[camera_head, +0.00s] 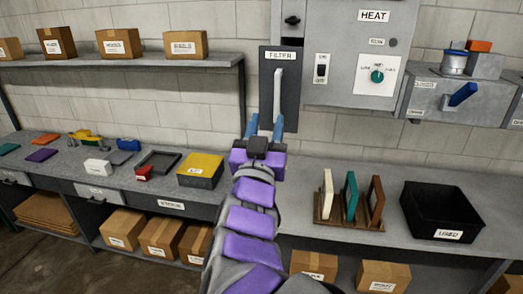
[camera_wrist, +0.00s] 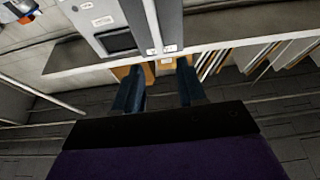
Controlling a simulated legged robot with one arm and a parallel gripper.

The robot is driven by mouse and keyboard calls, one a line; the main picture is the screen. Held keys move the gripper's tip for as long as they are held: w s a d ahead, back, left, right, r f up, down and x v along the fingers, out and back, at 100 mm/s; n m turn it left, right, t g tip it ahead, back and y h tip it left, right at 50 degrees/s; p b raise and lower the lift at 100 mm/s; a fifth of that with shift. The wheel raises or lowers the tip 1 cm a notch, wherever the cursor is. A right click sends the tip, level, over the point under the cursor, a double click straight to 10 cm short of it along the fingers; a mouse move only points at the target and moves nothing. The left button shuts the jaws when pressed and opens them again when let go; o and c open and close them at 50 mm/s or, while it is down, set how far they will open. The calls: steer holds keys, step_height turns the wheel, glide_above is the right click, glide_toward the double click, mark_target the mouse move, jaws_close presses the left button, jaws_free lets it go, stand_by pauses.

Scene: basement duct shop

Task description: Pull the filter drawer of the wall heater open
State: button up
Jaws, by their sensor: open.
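The grey wall heater (camera_head: 345,92), marked HEAT, hangs at upper middle in the head view, with a switch and a green knob. Its dark FILTER drawer front (camera_head: 266,82) is at the heater's left side, with a pale upright bar handle (camera_head: 278,92). How far the drawer stands out is unclear. My gripper (camera_head: 265,122) is open, its blue fingers pointing up near the handle's lower end and the drawer front's lower edge. Contact with the handle cannot be told. In the wrist view the two fingers (camera_wrist: 158,82) are spread with nothing held between them.
A workbench (camera_head: 310,175) runs below, bearing a rack of upright panels (camera_head: 326,220) and a black bin (camera_head: 443,212) at right. A yellow-topped box (camera_head: 200,170) stands left of my arm. A grey box with a blue lever (camera_head: 462,95) is at far right.

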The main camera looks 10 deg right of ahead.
steer(key=shift+b+v, duration=1.4)
steer(key=shift+v, duration=1)
steer(key=w+a+f+n+g+y+b, duration=0.1)
steer(key=a+f+n+g+y, duration=0.1)
steer(key=f+g+y, duration=0.3)
steer(key=w+a+f+n+y, duration=0.2)
steer(key=f, duration=0.6)
steer(key=s+f+n+g+y, duration=0.1)
steer(key=s+f+g, duration=0.2)
steer(key=f, duration=0.3)
steer(key=s+f+g+y, duration=0.1)
steer(key=s+f+g, duration=0.3)
steer(key=f, duration=0.2)
steer(key=s+d+f+g, duration=0.3)
steer(key=s+d, duration=0.1)
steer(key=s, duration=0.4)
steer(key=s+d+f+m+g+h+b, duration=0.1)
steer(key=s+d+f+g, duration=0.2)
steer(key=s, duration=0.5)
steer(key=s+d+f+g+h+b, duration=0.1)
steer(key=s+d+f+g, duration=0.2)
steer(key=s, duration=0.6)
steer(key=shift+d+g, duration=1.1)
